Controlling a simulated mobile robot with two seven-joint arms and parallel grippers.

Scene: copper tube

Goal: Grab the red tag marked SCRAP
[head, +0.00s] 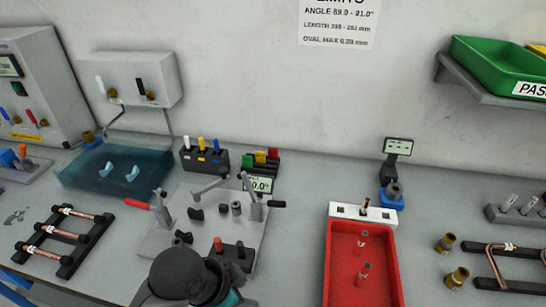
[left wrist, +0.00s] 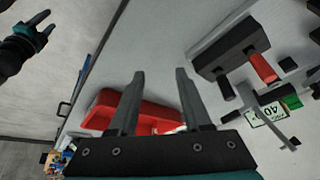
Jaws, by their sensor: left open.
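In the head view the red tag (head: 273,154) is in a dark rack behind the small angle display, beside a yellow tag (head: 261,157) and a green tag (head: 248,161). Its lettering is too small to read. My left gripper (left wrist: 161,72) is open and empty in the left wrist view, with bench surface between its fingers. My dark left arm shows at the bottom of the head view, its fingers hidden, well short of the rack. My right gripper (left wrist: 40,28) shows at the top left of the left wrist view, its fingers apart, away from the tags.
A fixture with levers (head: 200,222) stands between my arm and the tag rack. A holder with several markers (head: 204,160) is left of the rack. A red tray (head: 345,272) lies to the right.

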